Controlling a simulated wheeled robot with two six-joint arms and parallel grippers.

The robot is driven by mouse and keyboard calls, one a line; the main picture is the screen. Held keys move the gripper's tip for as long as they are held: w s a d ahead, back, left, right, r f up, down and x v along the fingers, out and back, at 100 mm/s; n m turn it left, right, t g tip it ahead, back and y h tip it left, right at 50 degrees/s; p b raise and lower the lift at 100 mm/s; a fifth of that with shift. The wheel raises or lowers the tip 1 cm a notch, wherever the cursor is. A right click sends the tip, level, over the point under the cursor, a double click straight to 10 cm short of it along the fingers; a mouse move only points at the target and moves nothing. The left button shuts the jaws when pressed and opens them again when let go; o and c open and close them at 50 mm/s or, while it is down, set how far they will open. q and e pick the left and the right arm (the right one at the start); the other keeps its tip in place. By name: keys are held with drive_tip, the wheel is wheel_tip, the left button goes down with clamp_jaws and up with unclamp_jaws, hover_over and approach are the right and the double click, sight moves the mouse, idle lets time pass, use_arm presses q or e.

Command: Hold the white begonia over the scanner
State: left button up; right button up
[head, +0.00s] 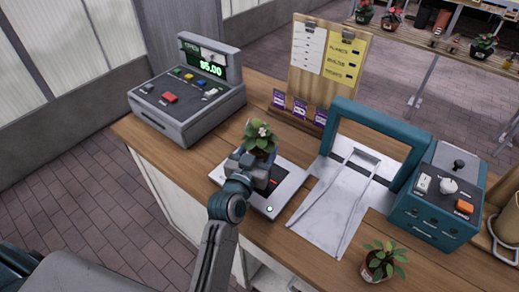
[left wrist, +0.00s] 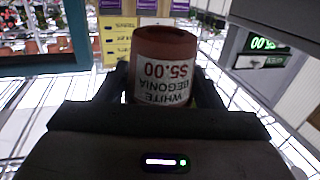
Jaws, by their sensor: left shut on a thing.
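The white begonia (head: 260,138) is a green-leaved potted plant with small white flowers. My left gripper (head: 252,168) is shut on its pot, which is upright in the head view. In the left wrist view the reddish-brown pot (left wrist: 163,55) sits between the fingers, its label reading "WHITE BEGONIA $5.00" upside down. The scanner (head: 285,192) is a flat pale plate on the counter with a red mark and a small green light. The pot and gripper are over its upper part and hide some of it; the exact gap is hard to tell. My right gripper is out of view.
A grey register (head: 188,105) at left displays $5.00. A clipboard stand (head: 325,62) with small purple cards is behind. A teal-framed bagging stand (head: 345,185) and a teal control box (head: 437,200) are at right. Another potted plant (head: 382,260) stands near the front right.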

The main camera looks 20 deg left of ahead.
use_arm(q)
wheel_tip(320, 180, up, 9)
drive_tip(key=p, duration=0.7)
drive_tip(key=shift+r+p, duration=0.15)
drive_tip(key=shift+p, duration=0.2)
